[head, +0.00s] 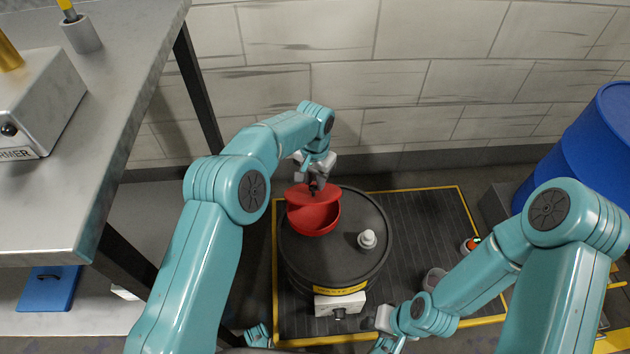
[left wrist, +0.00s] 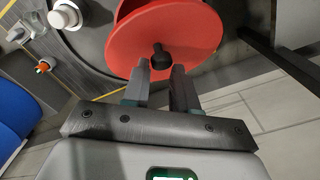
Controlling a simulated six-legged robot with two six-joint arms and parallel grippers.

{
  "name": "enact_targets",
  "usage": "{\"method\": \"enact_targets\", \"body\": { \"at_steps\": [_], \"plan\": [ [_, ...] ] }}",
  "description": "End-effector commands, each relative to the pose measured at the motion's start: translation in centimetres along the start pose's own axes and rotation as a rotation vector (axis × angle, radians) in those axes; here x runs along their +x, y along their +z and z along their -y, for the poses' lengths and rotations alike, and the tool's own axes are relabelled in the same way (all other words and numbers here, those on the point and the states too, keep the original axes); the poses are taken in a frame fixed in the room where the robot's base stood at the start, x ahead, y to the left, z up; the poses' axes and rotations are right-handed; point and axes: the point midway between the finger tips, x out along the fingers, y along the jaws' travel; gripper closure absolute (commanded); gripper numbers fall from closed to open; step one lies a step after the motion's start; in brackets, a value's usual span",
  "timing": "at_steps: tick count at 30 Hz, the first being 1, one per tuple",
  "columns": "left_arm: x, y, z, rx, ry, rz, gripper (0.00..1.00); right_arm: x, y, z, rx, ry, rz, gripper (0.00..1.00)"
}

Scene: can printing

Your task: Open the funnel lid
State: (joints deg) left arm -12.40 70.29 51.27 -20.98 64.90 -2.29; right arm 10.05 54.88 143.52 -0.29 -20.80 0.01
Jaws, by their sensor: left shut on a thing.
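The red funnel (head: 318,224) sits on top of a dark drum (head: 350,265). Its red lid (head: 312,196) is tilted up at the far side, and the funnel's inside shows in front of it. In the left wrist view the lid (left wrist: 195,35) is a red disc with a black knob (left wrist: 161,56). My left gripper (head: 314,182) is at the lid, its fingers (left wrist: 161,75) shut on the knob. My right gripper (head: 378,322) is low, right of the drum's front, away from the funnel; its jaws are too unclear to read.
A white cap (head: 367,239) stands on the drum top, right of the funnel. A metal table (head: 125,60) is at the left, and a blue barrel (head: 580,150) is at the right. A block wall (head: 400,90) is behind. A yellow-edged floor mat (head: 430,220) has free room.

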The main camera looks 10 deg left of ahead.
Motion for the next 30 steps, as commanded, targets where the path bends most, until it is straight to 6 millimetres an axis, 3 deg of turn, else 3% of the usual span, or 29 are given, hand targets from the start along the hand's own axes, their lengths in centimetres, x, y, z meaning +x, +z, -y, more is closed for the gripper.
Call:
{"method": "enact_targets", "body": {
  "at_steps": [1, 16, 17, 18, 30],
  "plan": [
    [0.22, -0.28, 1.23, -0.005, -0.019, -0.014, 1.00, -0.06, -0.01, 0.01, 0.000, 0.000, 0.000, 0.57],
    [0.38, -0.36, 1.29, -0.005, -0.018, -0.010, 1.00, -0.07, -0.02, 0.01, 0.001, 0.000, -0.001, 0.57],
    [0.38, -0.36, 1.30, -0.004, -0.018, -0.011, 0.63, -0.07, -0.02, 0.01, 0.001, 0.000, -0.001, 0.57],
    [0.39, -0.36, 1.27, -0.004, -0.018, -0.011, 0.50, -0.07, -0.02, 0.01, 0.001, 0.000, -0.001, 0.57],
    [0.18, -0.24, 1.05, -0.002, -0.015, -0.004, 0.50, -0.17, -0.02, 0.04, 0.001, 0.000, -0.001, 0.57]
  ]
}}
